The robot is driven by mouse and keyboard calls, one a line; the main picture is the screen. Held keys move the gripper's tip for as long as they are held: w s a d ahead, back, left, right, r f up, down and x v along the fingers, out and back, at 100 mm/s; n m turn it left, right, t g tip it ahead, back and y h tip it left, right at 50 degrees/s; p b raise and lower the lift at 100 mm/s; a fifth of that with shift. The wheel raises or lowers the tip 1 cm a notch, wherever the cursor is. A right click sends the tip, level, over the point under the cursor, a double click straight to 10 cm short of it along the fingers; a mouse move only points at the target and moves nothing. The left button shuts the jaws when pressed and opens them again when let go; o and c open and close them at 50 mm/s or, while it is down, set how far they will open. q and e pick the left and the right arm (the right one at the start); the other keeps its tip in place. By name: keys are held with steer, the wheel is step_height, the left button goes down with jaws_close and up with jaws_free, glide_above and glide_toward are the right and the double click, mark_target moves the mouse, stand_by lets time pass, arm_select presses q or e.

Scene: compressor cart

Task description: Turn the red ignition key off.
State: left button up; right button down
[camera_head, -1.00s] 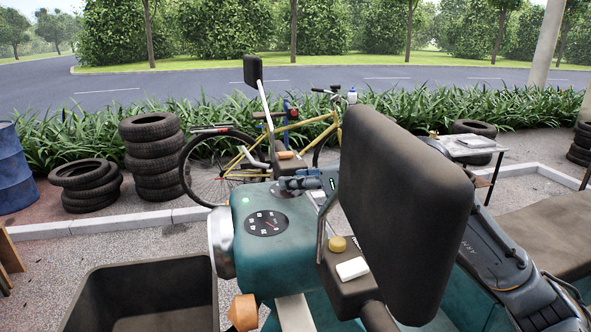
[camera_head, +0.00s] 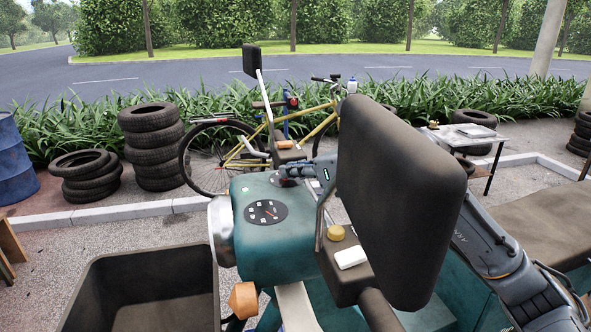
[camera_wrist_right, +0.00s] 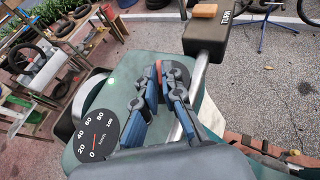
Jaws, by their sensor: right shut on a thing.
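The red ignition key (camera_wrist_right: 159,67) shows as a small red sliver on the teal dash in the right wrist view. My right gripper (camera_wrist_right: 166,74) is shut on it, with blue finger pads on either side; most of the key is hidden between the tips. In the head view my right gripper (camera_head: 288,177) is at the far right corner of the teal dash, and the black mirror (camera_head: 395,205) hides part of my arm. The key cannot be made out clearly there. My left gripper is not in view.
The speedometer (camera_head: 266,212) and a lit green lamp (camera_head: 245,189) are on the dash. The mirror stands close in front of my right arm. A box with a yellow button (camera_head: 335,233) and a white switch (camera_head: 351,257) is below it. A dark bin (camera_head: 185,268) stands left.

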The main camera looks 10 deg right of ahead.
steer(key=shift+w+d+n+g+y+b, duration=0.15)
steer(key=shift+n+g+y+b, duration=0.2)
steer(key=shift+n+y, duration=0.2)
steer(key=shift+w+d+n+g+y+b, duration=0.15)
steer(key=shift+n+g+y+b, duration=0.1)
steer(key=shift+n+y+b, duration=0.25)
steer(key=n+g+y, duration=0.2)
steer(key=shift+w+d+r+n, duration=0.1)
steer(key=shift+w+d+n, duration=0.05)
steer(key=shift+n, duration=0.2)
steer(key=n+g+y, duration=0.1)
steer(key=g, duration=0.1)
steer(key=n+g+y+p, duration=0.1)
steer(key=n+g, duration=0.1)
steer(key=shift+w+d+r, duration=0.1)
steer(key=shift+w+r, duration=0.05)
steer(key=shift+w, duration=0.2)
steer(key=shift+w+n+g+y+p, duration=0.15)
steer(key=shift+n+g+p, duration=0.2)
steer(key=shift+n+g, duration=0.6)
steer(key=shift+w+n+g+y+p, duration=0.15)
steer(key=shift+n+g+p, duration=0.2)
steer(key=shift+n+g, duration=0.8)
steer(key=shift+g, duration=0.1)
steer(key=c, duration=1.5)
jaws_free()
steer(key=shift+f, duration=0.2)
steer(key=shift+d, duration=0.1)
